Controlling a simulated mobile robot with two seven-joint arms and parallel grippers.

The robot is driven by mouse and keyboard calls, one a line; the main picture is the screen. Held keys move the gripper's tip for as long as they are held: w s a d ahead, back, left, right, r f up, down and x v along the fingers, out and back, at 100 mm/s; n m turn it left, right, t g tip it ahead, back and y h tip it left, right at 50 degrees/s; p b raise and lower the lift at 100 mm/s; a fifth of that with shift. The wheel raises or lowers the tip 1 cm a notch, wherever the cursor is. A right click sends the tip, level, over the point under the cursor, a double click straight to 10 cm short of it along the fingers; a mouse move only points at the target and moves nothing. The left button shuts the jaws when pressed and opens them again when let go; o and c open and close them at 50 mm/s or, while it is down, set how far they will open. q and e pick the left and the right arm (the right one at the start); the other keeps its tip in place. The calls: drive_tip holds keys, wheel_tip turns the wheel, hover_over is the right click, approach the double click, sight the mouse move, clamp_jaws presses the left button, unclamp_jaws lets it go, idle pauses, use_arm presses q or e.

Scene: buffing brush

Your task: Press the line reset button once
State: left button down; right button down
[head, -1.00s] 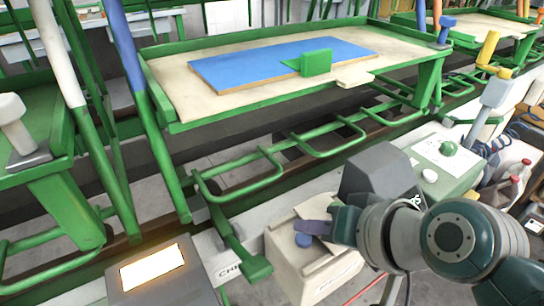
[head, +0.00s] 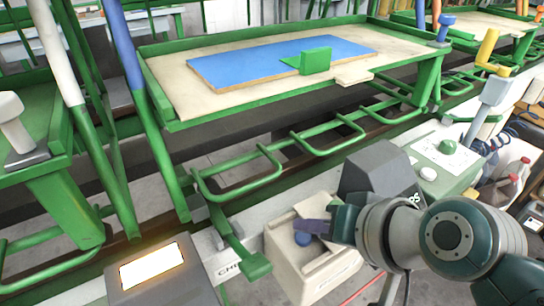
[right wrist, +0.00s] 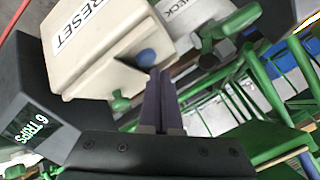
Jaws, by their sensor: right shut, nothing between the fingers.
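The reset button is a small blue dome (head: 303,239) on a cream box (head: 285,268) at the lower middle of the head view. In the right wrist view the box (right wrist: 98,48) carries the word RESET, and the blue button (right wrist: 147,57) shows just beyond the fingertips. My right gripper (head: 298,227) is shut and empty, its dark fingers pointing left across the box close to the button. The right wrist view shows the closed fingertips (right wrist: 160,72) beside the button; I cannot tell whether they touch it. My left gripper is not in view.
A panel with a green knob (head: 447,147) and a white button (head: 428,174) is at right. A lit screen (head: 152,266) is at lower left. A green-framed table (head: 210,105) with a blue board stands behind.

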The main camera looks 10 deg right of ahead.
sight(307, 242)
drive_tip(key=shift+f, duration=0.35)
drive_tip(key=shift+f+b, duration=0.4)
drive_tip(key=shift+f, duration=0.05)
idle(0.5)
idle(0.4)
drive_tip(key=shift+r+p, duration=0.45)
drive_tip(key=shift+p, duration=0.05)
drive_tip(key=shift+r+p, duration=0.45)
drive_tip(key=shift+p, duration=0.15)
wheel_tip(307, 242, up, 5)
drive_tip(key=p, duration=0.5)
drive_tip(key=shift+r+p, duration=0.1)
drive_tip(key=shift+p, duration=0.2)
